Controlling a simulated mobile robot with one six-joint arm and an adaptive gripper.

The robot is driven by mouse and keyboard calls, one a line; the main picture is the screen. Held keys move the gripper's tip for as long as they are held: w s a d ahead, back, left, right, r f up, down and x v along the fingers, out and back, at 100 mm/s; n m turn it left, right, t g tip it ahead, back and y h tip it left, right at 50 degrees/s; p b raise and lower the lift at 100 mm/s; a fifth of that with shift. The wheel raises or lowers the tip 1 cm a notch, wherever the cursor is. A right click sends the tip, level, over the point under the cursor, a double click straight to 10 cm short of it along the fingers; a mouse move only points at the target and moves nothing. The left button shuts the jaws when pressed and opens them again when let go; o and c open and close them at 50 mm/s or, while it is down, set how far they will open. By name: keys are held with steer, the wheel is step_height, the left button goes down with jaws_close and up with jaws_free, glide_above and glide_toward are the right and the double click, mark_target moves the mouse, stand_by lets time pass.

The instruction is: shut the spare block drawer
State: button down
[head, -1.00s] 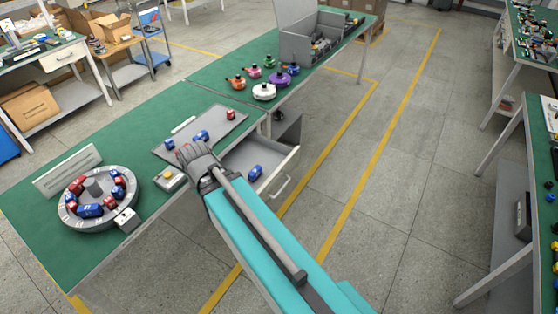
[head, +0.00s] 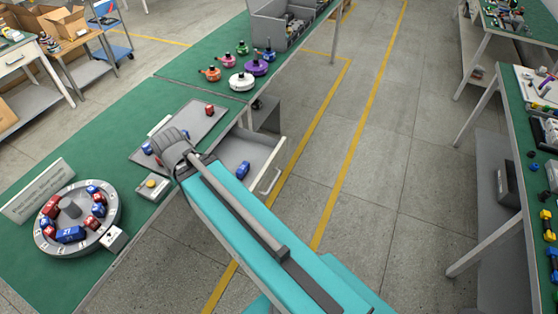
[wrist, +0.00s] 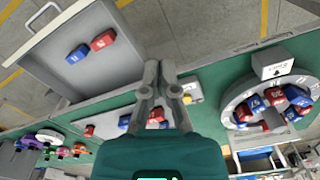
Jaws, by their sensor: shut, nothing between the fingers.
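The spare block drawer (head: 266,150) stands open, pulled out from under the green bench towards the aisle. Its pale front carries a bar handle (head: 271,181), which also shows in the wrist view (wrist: 45,17). A blue block (wrist: 77,53) and a red block (wrist: 102,39) lie inside the drawer. In the head view the blue block shows and my arm covers part of the drawer. My gripper (wrist: 160,66) is shut and empty, above the bench beside the drawer and apart from its handle. My arm hides its fingertips in the head view.
A round grey fixture (head: 111,188) with red and blue blocks sits on the bench, with a sign (head: 37,190) behind it. A grey tray (head: 200,128) holds several blocks. Coloured hub parts (head: 241,81) and a grey bin (head: 268,30) stand farther back. The aisle floor is clear.

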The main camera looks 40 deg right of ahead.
steer(key=w+d+f+m+t+y+b, duration=0.1)
steer(key=w+d+f+m+b, duration=0.1)
steer(key=d+f+m+b, duration=0.45)
steer(key=w+d+f+m+b, duration=0.15)
steer(key=d+m, duration=0.25)
steer(key=d, duration=0.5)
steer(key=w+d+f+m+t+y+b, duration=0.1)
steer(key=w+d+f+m+b, duration=0.1)
steer(key=d+f+m+b, duration=0.35)
steer(key=s+d+f+m+b, duration=0.1)
steer(key=d+f+m+b, duration=0.1)
steer(key=d+m, duration=0.3)
steer(key=s+d+f+m+t+b, duration=0.1)
steer(key=d+m, duration=0.4)
steer(key=d, duration=0.8)
steer(key=s+d+f+m+t+b, duration=0.1)
steer(key=s+d+f+m+b, duration=0.2)
steer(key=d, duration=0.6)
steer(key=f+m+b, duration=0.1)
steer(key=m+b, duration=0.1)
steer(key=shift+d+m, duration=0.3)
steer(key=shift+d, duration=0.05)
steer(key=shift+f+b, duration=0.2)
steer(key=shift+b, duration=0.15)
